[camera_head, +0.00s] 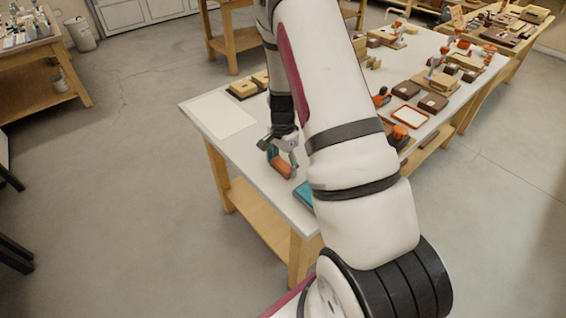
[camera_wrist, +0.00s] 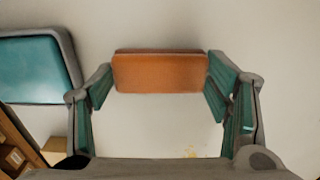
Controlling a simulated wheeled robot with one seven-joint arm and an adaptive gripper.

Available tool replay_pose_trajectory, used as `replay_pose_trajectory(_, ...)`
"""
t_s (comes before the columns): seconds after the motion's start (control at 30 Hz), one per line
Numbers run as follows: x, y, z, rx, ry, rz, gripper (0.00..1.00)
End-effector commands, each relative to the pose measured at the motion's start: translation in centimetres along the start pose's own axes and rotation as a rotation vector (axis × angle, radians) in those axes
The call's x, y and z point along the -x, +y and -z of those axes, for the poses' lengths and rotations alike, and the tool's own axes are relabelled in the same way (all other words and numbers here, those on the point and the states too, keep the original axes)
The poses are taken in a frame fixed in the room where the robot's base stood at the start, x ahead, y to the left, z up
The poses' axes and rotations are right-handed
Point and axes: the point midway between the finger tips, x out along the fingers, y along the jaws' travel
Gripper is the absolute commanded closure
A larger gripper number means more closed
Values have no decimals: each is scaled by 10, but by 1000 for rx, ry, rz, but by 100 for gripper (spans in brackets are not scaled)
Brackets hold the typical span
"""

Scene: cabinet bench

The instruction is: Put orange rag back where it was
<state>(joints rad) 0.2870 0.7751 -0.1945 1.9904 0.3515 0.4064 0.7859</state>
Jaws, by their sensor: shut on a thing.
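The orange rag (camera_wrist: 160,73) looks like a folded, flat-faced block with a darker back edge. In the wrist view it sits between the teal-padded fingertips of my gripper (camera_wrist: 160,80), one on each side. In the head view my gripper (camera_head: 281,156) points down over the near left part of the white table (camera_head: 240,144), with the orange rag (camera_head: 284,169) at its tips. The rag is at or just above the table top; I cannot tell whether it touches. My arm hides part of the table.
A teal tray with a grey rim (camera_wrist: 74,50) lies near the table's front edge, beside the gripper; it also shows in the head view (camera_head: 304,195). A pale sheet (camera_head: 222,115) lies at the left end. Wooden blocks, orange tools and an orange-rimmed tray (camera_head: 394,119) lie farther right.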

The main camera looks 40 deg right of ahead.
Motion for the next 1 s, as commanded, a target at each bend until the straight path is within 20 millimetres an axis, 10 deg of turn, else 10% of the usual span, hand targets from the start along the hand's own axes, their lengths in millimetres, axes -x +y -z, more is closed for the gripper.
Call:
replay_pose_trajectory(0.07,-3,0,0,0,0,-1,51)
replay_pose_trajectory(0.1,-3,0,0,0,0,-1,22)
replay_pose_trajectory(0.17,-2,0,0,0,0,-1,9)
replay_pose_trajectory(0.63,6,0,0,0,1,1,9)
replay_pose_trajectory(1.0,76,-1,0,1,2,4,9)
